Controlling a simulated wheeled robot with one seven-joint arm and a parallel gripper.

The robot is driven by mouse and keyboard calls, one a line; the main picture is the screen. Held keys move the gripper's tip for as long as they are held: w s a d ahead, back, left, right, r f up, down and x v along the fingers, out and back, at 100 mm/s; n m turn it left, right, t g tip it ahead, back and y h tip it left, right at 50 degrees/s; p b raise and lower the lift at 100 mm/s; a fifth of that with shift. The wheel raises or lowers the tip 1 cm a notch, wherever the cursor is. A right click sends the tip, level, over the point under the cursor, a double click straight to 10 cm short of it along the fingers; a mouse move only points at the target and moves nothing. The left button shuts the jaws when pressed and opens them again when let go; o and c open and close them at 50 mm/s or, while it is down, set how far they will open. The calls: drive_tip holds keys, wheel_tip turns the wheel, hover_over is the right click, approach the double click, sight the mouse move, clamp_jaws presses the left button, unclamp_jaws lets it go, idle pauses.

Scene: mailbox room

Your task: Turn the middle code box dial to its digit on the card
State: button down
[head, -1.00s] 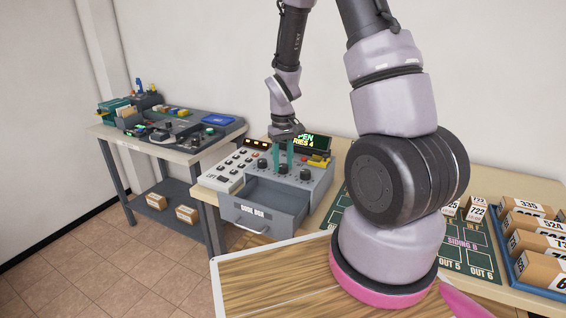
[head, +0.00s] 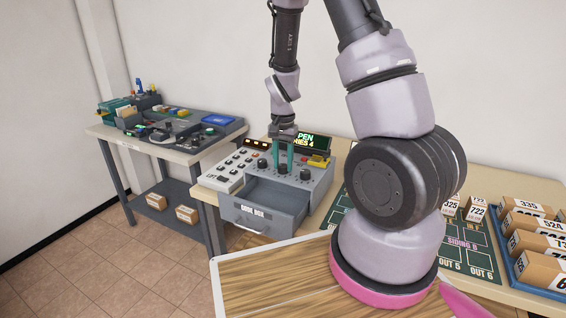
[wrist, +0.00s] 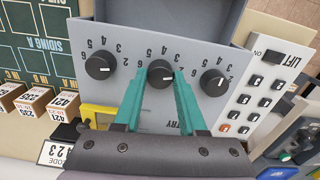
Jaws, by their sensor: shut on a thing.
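The grey code box (head: 315,186) stands on the table with its drawer (head: 265,206) open. It has three black dials in a row. My gripper (head: 283,170) reaches down from above, its teal fingers shut on the middle dial (wrist: 160,73). In the wrist view the middle dial's white mark points right; its digits look upside down and the fingers hide some. The left dial in that view (wrist: 98,66) and the right one (wrist: 213,82) are free. A white card (wrist: 54,153) headed CODE lies beside the box; its first digit is unclear, the last two look like 23.
A lit display (head: 308,141), partly hidden, stands behind the dials. A yellow part (head: 318,161) is at the box's back right. A keypad (head: 238,166) adjoins on the left. Boxes in a blue tray (head: 540,291) stand at far right.

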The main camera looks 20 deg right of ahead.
drive_tip(key=shift+m, duration=0.6)
drive_tip(key=shift+c, duration=2.3)
unclamp_jaws()
wheel_tip(320, 180, up, 11)
wheel_tip(320, 180, up, 15)
drive_tip(key=n+t+y, duration=0.2)
drive_tip(key=t, duration=0.1)
hover_over(283, 166)
drive_tip(key=s, duration=0.7)
drive_tip(key=s+r+n+t, duration=0.3)
drive_tip(key=s+r+t, duration=0.1)
drive_tip(key=s+r, duration=0.4)
drive_tip(key=s, duration=0.2)
drive_tip(key=shift+s, duration=0.35)
